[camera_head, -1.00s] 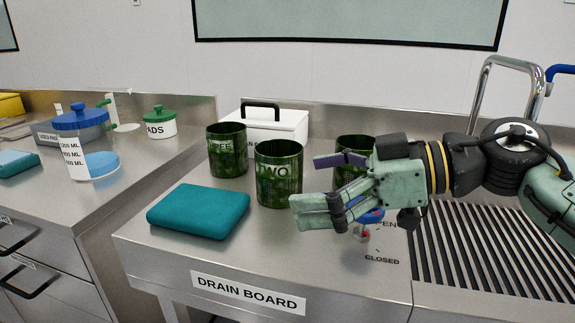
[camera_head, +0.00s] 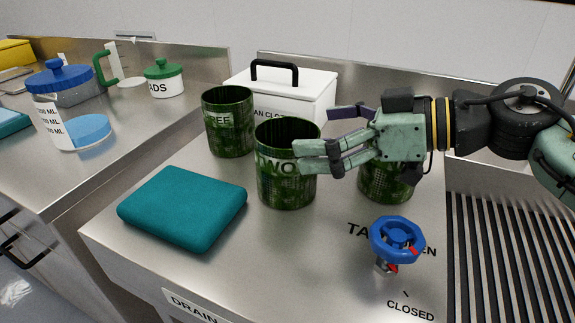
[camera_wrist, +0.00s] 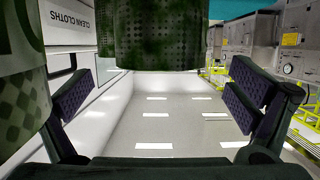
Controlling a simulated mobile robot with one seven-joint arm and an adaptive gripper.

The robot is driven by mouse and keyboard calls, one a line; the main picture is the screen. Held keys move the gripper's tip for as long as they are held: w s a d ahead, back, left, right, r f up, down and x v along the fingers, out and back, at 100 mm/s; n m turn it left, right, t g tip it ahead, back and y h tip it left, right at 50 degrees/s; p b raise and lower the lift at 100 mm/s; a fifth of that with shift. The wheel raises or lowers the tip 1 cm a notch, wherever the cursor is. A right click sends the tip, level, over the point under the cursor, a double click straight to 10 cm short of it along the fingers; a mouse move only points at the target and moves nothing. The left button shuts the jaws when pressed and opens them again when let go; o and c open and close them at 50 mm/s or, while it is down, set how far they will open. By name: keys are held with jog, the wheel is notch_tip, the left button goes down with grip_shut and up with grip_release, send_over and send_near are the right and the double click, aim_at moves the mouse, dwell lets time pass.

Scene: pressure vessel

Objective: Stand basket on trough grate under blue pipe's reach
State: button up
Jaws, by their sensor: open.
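Three green patterned cylindrical baskets stand on the steel drain board (camera_head: 290,265): one marked THREE (camera_head: 229,125), one marked TWO (camera_head: 272,185), and a third (camera_head: 385,187) partly hidden behind my gripper. My gripper (camera_head: 315,130) is open and points left, its near finger overlapping basket TWO's right rim in the picture. In the wrist view a green basket (camera_wrist: 157,35) stands ahead between the spread fingers, and another (camera_wrist: 22,105) fills the left edge. I cannot tell whether a finger touches a basket. The dark slatted trough grate (camera_head: 510,255) is at right. The blue pipe is out of view.
A blue tap handle (camera_head: 397,240) rises from the board in front of the third basket. A teal folded cloth (camera_head: 183,208) lies at front left. A white box with a black handle (camera_head: 300,95) stands behind. The visible grate is clear.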

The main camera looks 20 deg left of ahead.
aim_at(260, 136)
jog(key=p+x, duration=0.1)
jog(key=x, duration=0.3)
jog(key=shift+s+a, duration=0.15)
jog(key=shift+a, duration=0.1)
jog(key=shift+a+f, duration=0.15)
jog(key=shift+a, duration=0.35)
jog(key=shift+c, duration=0.5)
jog(key=c, duration=1.8)
